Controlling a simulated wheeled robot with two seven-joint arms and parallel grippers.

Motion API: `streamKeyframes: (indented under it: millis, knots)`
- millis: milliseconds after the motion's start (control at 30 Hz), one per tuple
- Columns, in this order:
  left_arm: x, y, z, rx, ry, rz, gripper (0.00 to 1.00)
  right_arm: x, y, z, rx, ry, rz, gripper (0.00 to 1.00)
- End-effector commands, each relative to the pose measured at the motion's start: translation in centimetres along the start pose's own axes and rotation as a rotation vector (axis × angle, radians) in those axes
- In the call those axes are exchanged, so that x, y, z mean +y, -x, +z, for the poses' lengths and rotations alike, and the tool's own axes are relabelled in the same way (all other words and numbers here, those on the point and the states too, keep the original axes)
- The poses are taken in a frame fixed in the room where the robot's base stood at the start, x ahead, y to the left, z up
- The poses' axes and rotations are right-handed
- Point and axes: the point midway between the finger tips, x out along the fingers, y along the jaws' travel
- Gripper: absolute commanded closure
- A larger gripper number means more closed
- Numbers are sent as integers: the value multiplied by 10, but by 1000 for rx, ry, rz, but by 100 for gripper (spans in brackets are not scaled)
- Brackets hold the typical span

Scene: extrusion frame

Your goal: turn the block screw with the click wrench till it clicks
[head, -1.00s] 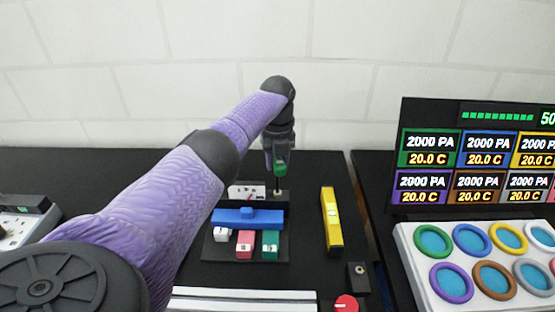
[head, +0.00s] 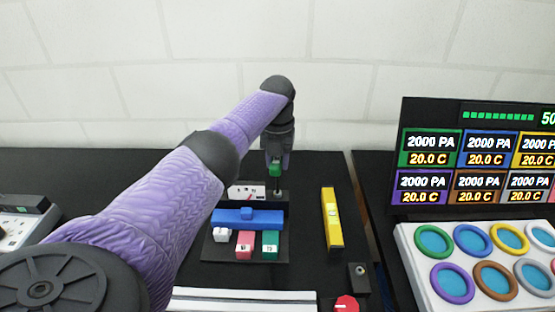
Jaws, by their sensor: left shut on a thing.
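My left gripper (head: 277,160) points straight down over the back right of a dark block fixture. It is shut on the green handle of the click wrench (head: 275,170). The wrench's thin shaft (head: 278,186) runs down toward the fixture's back right corner. The block screw is too small or hidden to make out at the shaft's tip. A white dial plate with a red needle (head: 247,192) stands just left of the shaft. A blue bar (head: 247,218) lies across the fixture, with white, pink and green blocks (head: 271,245) in front. My right gripper is not in view.
A yellow spirit level (head: 332,218) lies to the right of the fixture. A red knob (head: 346,304) and a small dark box (head: 359,277) are at the front right. A display panel (head: 480,160) and a tray of coloured rings (head: 410,236) stand further right.

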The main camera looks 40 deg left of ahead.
Motion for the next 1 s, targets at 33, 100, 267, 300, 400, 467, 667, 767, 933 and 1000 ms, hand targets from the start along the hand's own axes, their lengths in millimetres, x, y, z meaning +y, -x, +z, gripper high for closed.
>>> streamKeyframes:
  millis: [33, 100, 267, 300, 400, 467, 667, 767, 933, 1000]
  knots:
    - [0, -1, -1, 4, 1, 1, 100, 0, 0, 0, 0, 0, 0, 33]
    - [0, -1, -1, 4, 1, 1, 100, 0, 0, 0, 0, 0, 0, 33]
    - [0, -1, -1, 4, -68, 1, 100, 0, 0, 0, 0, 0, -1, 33]
    - [0, 0, -1, 4, -51, 2, 100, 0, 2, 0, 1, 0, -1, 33]
    - [0, 0, -1, 4, 16, 3, 100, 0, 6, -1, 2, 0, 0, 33]
    - [0, 0, -1, 5, 57, 2, 100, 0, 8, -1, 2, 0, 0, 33]
    - [0, -1, -1, 3, 104, 1, 100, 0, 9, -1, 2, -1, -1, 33]
    - [0, -1, -1, 3, 104, 1, 100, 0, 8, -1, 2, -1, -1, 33]
    - [0, 4, 0, 2, 103, 1, 100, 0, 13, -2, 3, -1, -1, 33]
    - [0, 10, 0, 1, 103, 1, 100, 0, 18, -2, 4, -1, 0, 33]
